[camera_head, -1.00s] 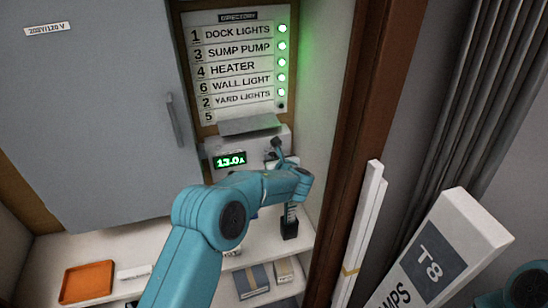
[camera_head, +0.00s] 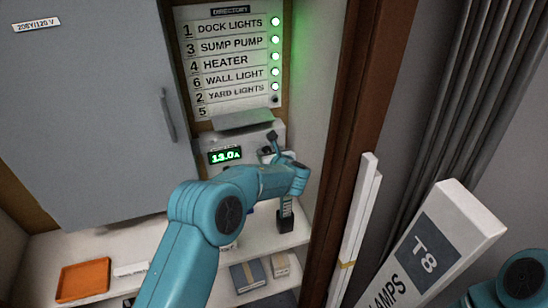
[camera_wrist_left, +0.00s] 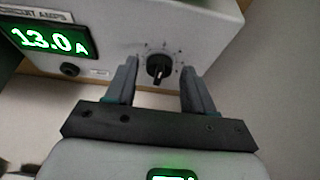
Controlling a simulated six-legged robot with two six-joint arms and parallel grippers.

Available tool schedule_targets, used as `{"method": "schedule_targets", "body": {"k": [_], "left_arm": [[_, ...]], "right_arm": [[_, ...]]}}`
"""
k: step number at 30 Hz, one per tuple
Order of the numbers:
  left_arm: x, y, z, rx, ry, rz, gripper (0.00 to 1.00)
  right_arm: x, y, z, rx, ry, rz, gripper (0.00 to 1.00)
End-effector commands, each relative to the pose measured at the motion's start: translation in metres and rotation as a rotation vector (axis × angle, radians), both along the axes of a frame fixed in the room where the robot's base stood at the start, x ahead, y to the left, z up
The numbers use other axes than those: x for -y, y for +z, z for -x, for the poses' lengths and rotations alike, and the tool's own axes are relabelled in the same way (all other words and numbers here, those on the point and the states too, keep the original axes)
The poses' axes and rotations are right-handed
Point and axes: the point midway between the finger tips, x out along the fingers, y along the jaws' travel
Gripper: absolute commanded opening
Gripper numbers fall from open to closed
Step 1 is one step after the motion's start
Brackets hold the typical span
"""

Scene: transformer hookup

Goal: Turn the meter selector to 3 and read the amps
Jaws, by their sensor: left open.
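The meter (camera_head: 245,150) is a pale box on the cabinet's back wall, below the directory. Its green display (camera_head: 224,155) reads 13.0 A, and the display (camera_wrist_left: 45,38) reads the same in the left wrist view. The black selector knob (camera_wrist_left: 159,67) sits on the meter face to the right of the display, with small dial marks around it too blurred to read. My left gripper (camera_wrist_left: 158,82) is open, with one finger on each side of the knob and a gap on both sides. In the head view my left gripper (camera_head: 270,148) is partly hidden by my arm.
The directory (camera_head: 232,65) lists circuits beside green lights. A grey door (camera_head: 90,110) stands at the left. An orange tray (camera_head: 83,279) and a dark upright tool (camera_head: 286,215) are on the shelf. A T8 box (camera_head: 445,235) and white strips (camera_head: 358,220) stand right of the brown frame.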

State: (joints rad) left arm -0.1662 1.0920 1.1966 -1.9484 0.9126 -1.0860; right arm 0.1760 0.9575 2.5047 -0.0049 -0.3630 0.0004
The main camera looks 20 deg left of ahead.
Motion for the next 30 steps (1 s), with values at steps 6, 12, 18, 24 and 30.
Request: {"method": "schedule_targets", "body": {"k": [6,12,18,24,30], "left_arm": [[0.020,0.012,0.028,0.002,-0.004,-0.001,0.53],[0.049,0.033,0.070,0.003,-0.005,0.000,0.53],[0.071,0.050,0.104,0.001,-0.003,0.000,0.53],[0.082,0.060,0.120,0.001,-0.001,0.000,0.53],[0.083,0.061,0.123,-0.002,0.001,-0.001,0.53]], "right_arm": [[0.000,-0.015,0.000,0.000,0.000,0.000,0.60],[0.000,-0.029,0.000,0.000,0.000,0.000,0.60],[0.000,-0.038,0.000,0.000,0.000,0.000,0.60],[0.000,-0.040,0.000,0.000,0.000,0.000,0.60],[0.000,-0.040,0.000,0.000,0.000,0.000,0.60]]}}
